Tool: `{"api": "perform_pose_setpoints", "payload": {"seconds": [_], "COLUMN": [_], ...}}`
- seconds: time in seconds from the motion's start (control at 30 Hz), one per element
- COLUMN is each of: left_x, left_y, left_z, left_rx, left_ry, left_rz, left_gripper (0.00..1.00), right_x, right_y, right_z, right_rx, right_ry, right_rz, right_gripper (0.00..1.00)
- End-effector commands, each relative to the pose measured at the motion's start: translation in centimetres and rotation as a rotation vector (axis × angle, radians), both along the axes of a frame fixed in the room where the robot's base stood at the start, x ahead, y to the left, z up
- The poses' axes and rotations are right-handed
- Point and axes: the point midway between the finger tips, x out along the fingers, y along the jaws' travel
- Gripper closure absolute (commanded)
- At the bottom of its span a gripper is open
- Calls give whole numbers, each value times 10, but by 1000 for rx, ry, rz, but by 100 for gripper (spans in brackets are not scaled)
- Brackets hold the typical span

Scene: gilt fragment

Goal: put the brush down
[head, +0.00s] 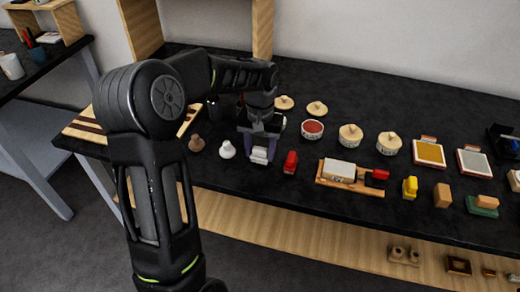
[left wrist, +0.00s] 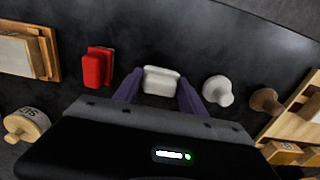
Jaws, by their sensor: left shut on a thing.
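My left gripper (head: 261,151) points down over the black table (head: 330,222), its purple fingers shut on a small white block-like thing. I take this for the brush (head: 259,154), though no bristles can be made out. In the left wrist view the brush (left wrist: 161,81) sits between the two fingertips of the left gripper (left wrist: 158,94). I cannot tell whether it touches the table top. My right gripper is in neither view.
A red block (head: 290,162) stands close on the right, and a white knobbed piece (head: 227,149) and a brown one (head: 196,143) on the left. A wooden tray (head: 348,188) and several lidded pots (head: 350,136) lie further right. Bare table lies in front.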

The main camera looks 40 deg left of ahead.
Motion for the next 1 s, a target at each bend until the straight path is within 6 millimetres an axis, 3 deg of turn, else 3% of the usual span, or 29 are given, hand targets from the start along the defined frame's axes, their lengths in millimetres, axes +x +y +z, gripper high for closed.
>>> {"api": "perform_pose_setpoints", "payload": {"seconds": [0.27, 0.3, 0.53, 0.8, 1.0], "left_x": [0, 0, 0, 0, 1], "left_y": [0, 0, 0, 0, 0], "left_z": [-4, -3, -3, -2, 11], "left_rx": [0, 0, 0, 0, 1], "left_ry": [0, 0, 0, 0, -3], "left_rz": [0, 0, 0, 0, 0], "left_gripper": [90, 49, 31, 30, 30], "right_x": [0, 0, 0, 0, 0], "right_y": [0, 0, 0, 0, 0], "right_z": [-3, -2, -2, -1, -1], "right_rx": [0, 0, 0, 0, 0], "right_ry": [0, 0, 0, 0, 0], "right_rz": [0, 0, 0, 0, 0], "right_gripper": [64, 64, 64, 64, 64]}}
